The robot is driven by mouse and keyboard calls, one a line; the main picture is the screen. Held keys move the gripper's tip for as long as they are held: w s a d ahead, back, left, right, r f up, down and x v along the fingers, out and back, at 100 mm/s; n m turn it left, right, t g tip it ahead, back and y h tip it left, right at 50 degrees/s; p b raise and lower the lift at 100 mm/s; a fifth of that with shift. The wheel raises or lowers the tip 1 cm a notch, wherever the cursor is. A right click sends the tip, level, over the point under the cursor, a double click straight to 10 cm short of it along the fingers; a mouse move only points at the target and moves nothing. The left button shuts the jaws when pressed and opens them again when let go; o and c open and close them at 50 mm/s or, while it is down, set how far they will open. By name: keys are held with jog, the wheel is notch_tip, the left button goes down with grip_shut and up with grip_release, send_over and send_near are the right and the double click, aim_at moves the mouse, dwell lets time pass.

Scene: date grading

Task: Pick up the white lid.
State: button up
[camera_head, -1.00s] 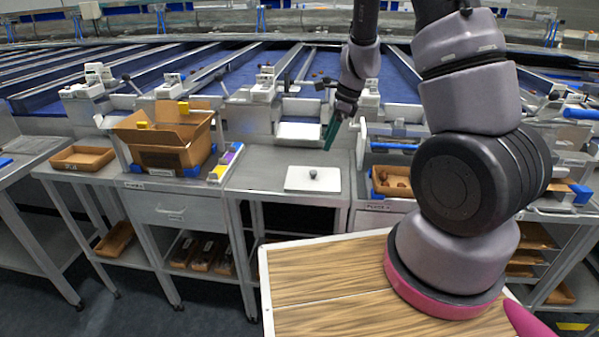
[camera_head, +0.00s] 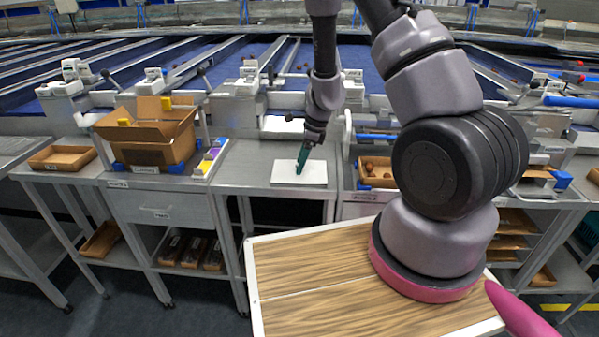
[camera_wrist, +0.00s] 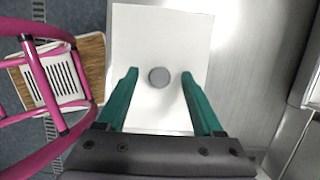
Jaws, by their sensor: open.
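The white lid (camera_head: 313,172) is a flat rectangular plate lying on the grey metal table. In the wrist view the lid (camera_wrist: 160,35) has a round grey knob (camera_wrist: 159,77) at its middle. My gripper (camera_head: 300,170) is over the lid, with its green fingers pointing down. In the wrist view my gripper (camera_wrist: 159,77) is open, one finger on each side of the knob, with gaps between. I cannot tell the exact height of the fingertips over the lid. In the head view the fingers hide the knob.
An open cardboard box (camera_head: 150,135) stands on the table to the left. A small tray with brown items (camera_head: 377,172) is just right of the lid. A shallow empty tray (camera_head: 62,158) lies far left. Bare metal table (camera_head: 245,170) lies left of the lid.

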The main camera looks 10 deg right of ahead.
grip_shut()
